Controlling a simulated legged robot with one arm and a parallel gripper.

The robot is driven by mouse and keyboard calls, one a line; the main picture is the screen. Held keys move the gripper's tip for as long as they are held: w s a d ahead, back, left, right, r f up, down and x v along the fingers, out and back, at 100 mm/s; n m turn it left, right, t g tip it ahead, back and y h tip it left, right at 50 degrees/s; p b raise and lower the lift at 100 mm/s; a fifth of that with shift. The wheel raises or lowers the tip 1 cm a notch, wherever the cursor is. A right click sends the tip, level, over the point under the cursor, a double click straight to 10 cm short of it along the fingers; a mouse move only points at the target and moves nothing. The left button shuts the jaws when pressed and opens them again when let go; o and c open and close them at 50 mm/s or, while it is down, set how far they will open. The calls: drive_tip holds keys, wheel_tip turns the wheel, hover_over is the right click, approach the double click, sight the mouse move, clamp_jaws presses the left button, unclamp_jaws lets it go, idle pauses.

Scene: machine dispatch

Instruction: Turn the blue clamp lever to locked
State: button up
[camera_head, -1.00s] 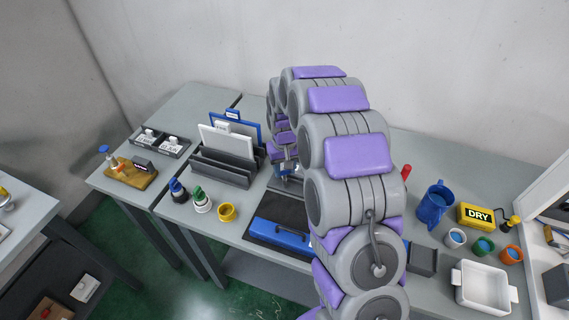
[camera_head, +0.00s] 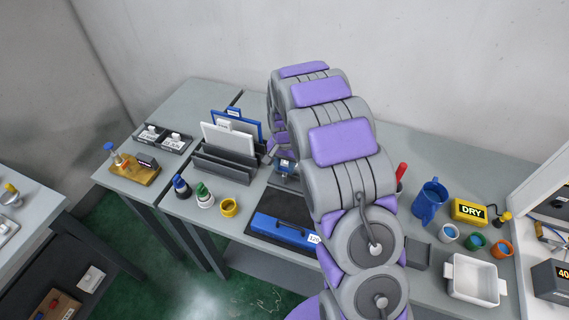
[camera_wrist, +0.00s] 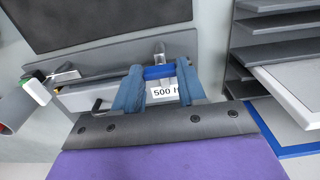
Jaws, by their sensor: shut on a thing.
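The blue clamp lever (camera_wrist: 160,72) shows as a short blue bar between my fingers in the wrist view. My gripper (camera_wrist: 159,68) is shut on it, one finger on each side. A white label reading "500" with further letters cut off (camera_wrist: 165,92) sits just below the bar. In the head view the clamp (camera_head: 286,168) shows as a small blue and metal piece behind the black mat, partly hidden by my arm. I cannot tell the lever's angle.
A dark rack (camera_head: 222,165) with upright white and blue panels stands close left of the clamp. A blue bar (camera_head: 283,230) lies on the black mat in front.

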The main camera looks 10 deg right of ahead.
sight(284, 167)
drive_tip(key=shift+w+r, duration=0.15)
idle(0.3)
drive_tip(key=o, duration=1.1)
drive_tip(key=shift+c, duration=0.2)
wheel_tip(284, 167, up, 17)
drive_tip(key=p, duration=0.1)
drive_tip(key=shift+a, duration=0.1)
drive_tip(key=s+n+g+b, duration=0.1)
drive_tip(key=s+n+b, duration=0.2)
drive_tip(key=s, duration=3.7)
drive_tip(key=n, duration=0.3)
drive_tip(key=shift+s+n+g+b, duration=0.3)
drive_tip(key=shift+s+n+g, duration=0.1)
